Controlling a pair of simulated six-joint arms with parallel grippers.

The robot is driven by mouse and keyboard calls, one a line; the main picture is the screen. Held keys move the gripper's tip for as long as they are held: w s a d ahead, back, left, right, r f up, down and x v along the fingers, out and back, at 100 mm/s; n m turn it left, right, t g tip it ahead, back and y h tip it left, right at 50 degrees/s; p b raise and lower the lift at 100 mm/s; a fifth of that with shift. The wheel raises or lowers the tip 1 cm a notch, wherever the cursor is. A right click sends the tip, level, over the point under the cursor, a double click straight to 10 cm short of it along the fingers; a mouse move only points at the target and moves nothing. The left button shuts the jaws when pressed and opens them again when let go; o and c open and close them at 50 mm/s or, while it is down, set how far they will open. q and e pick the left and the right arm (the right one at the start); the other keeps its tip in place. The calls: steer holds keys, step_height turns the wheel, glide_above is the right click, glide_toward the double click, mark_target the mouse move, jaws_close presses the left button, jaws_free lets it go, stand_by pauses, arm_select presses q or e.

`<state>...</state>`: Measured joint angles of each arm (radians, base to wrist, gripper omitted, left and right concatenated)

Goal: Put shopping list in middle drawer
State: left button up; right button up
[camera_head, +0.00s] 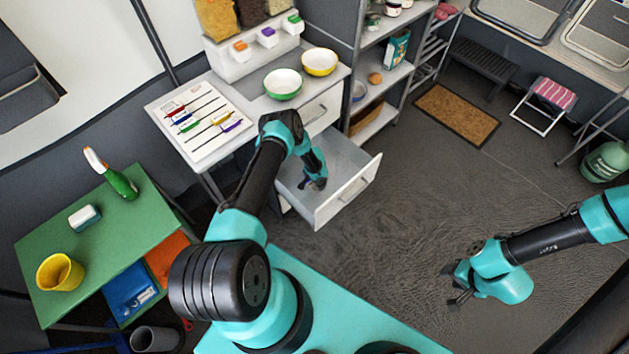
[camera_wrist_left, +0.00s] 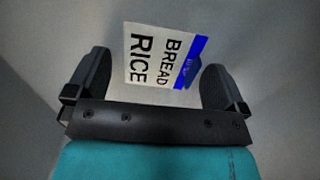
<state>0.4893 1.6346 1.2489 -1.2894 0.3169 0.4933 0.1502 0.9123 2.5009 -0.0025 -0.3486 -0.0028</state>
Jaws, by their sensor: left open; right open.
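The shopping list, a white card with BREAD and RICE on it and a blue edge, shows in the left wrist view (camera_wrist_left: 155,56). It lies between the two spread fingers of my left gripper (camera_wrist_left: 158,85), with a gap on either side. In the head view my left gripper (camera_head: 314,184) reaches down into the open drawer (camera_head: 345,160); the card cannot be made out there. The grey behind the card looks like the drawer's inside. My right gripper (camera_head: 456,285) is open and empty over the floor at the right.
A shut drawer (camera_head: 322,108) is above the open one. The counter holds a green bowl (camera_head: 282,84), a yellow bowl (camera_head: 319,62) and a white board (camera_head: 203,122) with coloured clips. A green table (camera_head: 110,225) stands left.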

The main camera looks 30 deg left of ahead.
arm_select(q)
step_height(320, 180, up, 12)
steer(key=shift+r, duration=0.15)
stand_by(0.7)
stand_by(0.5)
steer(key=s+d+r+n+h, duration=0.2)
steer(key=s+d+r+h, duration=0.2)
steer(key=s+d+r, duration=0.7)
steer(key=s+d+r+n, duration=0.1)
steer(key=s+d+r, duration=0.1)
steer(key=s+r, duration=0.4)
steer(key=s+d+r+n, duration=0.1)
steer(key=s+d+r, duration=0.1)
steer(key=s+r, duration=0.4)
steer(key=shift+s+d+n+t, duration=0.35)
steer(key=shift+s+n+t, duration=0.05)
steer(key=shift+s, duration=0.25)
steer(key=shift+c, duration=0.5)
